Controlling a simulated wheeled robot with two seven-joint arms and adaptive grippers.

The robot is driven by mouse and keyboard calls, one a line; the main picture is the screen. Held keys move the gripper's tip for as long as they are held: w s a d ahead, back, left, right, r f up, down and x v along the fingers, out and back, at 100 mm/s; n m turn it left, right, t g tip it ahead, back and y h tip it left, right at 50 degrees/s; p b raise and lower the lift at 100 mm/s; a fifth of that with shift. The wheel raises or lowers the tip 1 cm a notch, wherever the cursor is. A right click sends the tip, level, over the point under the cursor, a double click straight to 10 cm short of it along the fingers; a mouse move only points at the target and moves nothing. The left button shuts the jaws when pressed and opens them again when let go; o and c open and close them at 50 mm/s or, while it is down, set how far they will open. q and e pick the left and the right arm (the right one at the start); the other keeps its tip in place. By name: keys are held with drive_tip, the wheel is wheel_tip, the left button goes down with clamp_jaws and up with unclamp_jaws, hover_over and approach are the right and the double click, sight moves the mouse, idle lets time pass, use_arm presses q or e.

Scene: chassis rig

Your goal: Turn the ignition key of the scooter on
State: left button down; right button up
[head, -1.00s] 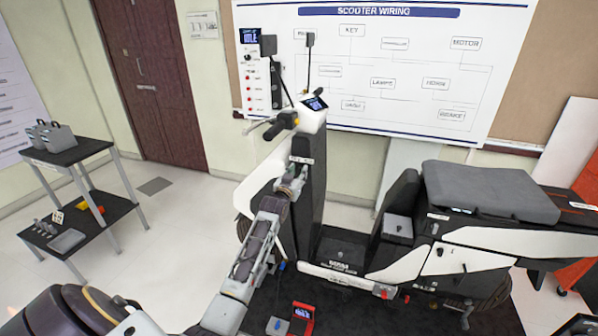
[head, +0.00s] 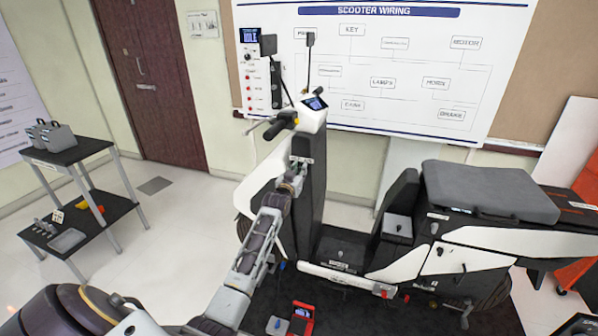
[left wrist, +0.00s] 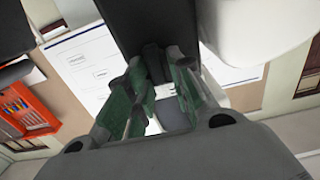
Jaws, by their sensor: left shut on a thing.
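The scooter (head: 312,205) stands side-on, its front column upright at the middle of the head view. My left gripper (head: 298,172) is up against the column's face, just below a small white label (head: 303,160). In the left wrist view, the green-padded fingers of my left gripper (left wrist: 160,80) are closed in at the dark column (left wrist: 150,22). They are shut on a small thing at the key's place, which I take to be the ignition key. The key itself is hidden by the fingers, so its turn angle cannot be told. My right gripper is not in view.
The handlebar (head: 285,120) and lit dash (head: 316,103) are above my gripper. The seat (head: 490,190) is at right. A red meter (head: 302,312) lies on the dark mat below. A two-shelf cart (head: 70,152) stands at left, with bare floor between.

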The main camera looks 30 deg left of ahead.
use_arm(q)
drive_tip(key=shift+m, duration=0.5)
drive_tip(key=shift+w+d+f+m+p, duration=0.1)
drive_tip(key=shift+d+f+m+p, duration=0.2)
drive_tip(key=shift+m, duration=1.55)
drive_tip(key=shift+d+r+m+p, duration=0.15)
drive_tip(key=shift+m+p, duration=0.2)
drive_tip(key=shift+m, duration=1.45)
drive_tip(key=shift+w+d+f+m+p, duration=0.1)
drive_tip(key=shift+d+f+m+p, duration=0.2)
drive_tip(key=shift+m, duration=1.55)
drive_tip(key=shift+a, duration=0.1)
drive_tip(key=c, duration=1.5)
unclamp_jaws()
drive_tip(key=shift+s, duration=0.2)
